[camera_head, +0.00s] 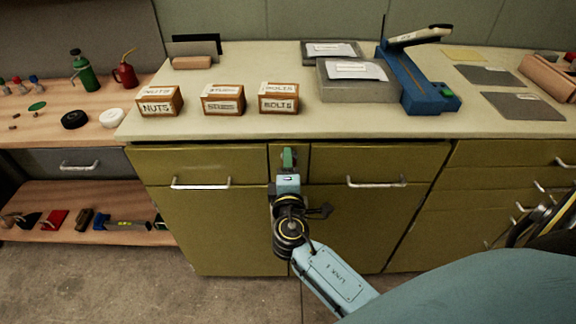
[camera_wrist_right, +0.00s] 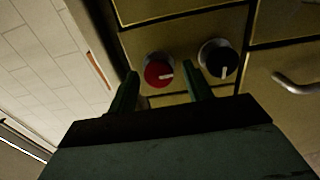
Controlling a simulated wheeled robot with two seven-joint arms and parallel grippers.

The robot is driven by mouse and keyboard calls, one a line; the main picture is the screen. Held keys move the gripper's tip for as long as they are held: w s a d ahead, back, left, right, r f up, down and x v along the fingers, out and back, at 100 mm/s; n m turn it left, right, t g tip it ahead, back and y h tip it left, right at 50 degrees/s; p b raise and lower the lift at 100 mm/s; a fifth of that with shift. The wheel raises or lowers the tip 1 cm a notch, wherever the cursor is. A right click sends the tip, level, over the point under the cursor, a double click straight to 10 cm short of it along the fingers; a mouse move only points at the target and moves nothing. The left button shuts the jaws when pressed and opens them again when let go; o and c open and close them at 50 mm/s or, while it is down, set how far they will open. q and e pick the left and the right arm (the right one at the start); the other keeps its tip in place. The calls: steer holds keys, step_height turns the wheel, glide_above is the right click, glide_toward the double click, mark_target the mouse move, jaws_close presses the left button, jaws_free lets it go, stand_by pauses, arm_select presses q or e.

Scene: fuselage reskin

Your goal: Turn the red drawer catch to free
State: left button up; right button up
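The red drawer catch (camera_wrist_right: 157,73) is a round knob with a white pointer mark, set in a metal ring on the olive cabinet front. In the right wrist view its mark points to the right. My right gripper (camera_head: 288,157) is in front of the narrow panel between two drawers. Its two fingers are apart, one on each side of the red catch in the wrist view, with nothing held. I cannot tell whether they touch it. In the head view the gripper hides the catch. My left gripper is not in view.
A black knob (camera_wrist_right: 218,58) with a white mark sits beside the red catch. Drawer handles (camera_head: 201,184) and (camera_head: 376,182), also handles, flank the gripper. Boxes of nuts (camera_head: 157,108), studs and bolts (camera_head: 278,104) stand on the countertop (camera_head: 300,125) above.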

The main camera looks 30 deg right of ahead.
steer(key=v, duration=1.3)
steer(key=shift+s, duration=0.2)
